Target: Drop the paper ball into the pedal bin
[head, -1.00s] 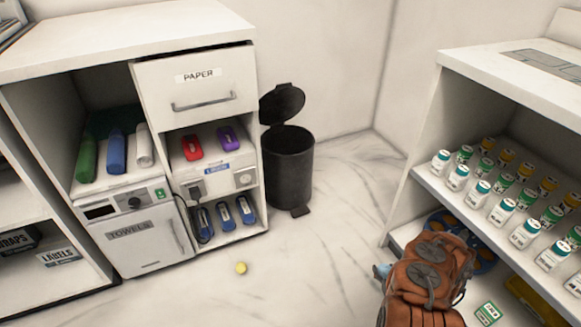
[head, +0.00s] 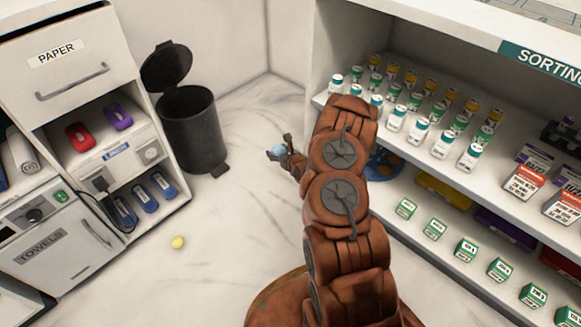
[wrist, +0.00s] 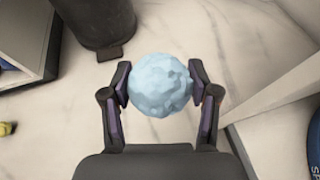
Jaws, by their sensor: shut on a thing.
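The paper ball (wrist: 161,84) is pale blue and crumpled. My gripper (wrist: 160,92) is shut on it, with one finger on each side in the wrist view. In the head view the ball (head: 279,150) shows small in my gripper (head: 284,152), over the floor to the right of the bin. The pedal bin (head: 191,135) is dark and round, beside the white cabinet, with its lid (head: 166,66) raised and its top open. Its lower part and pedal (wrist: 108,53) show at the upper left of the wrist view. The inside of the bin is too dark to tell.
A small yellow object (head: 178,242) lies on the floor in front of the cabinet (head: 80,100); it also shows in the wrist view (wrist: 8,128). Shelves (head: 330,105) with bottles and boxes stand close on the right. The floor between gripper and bin is clear.

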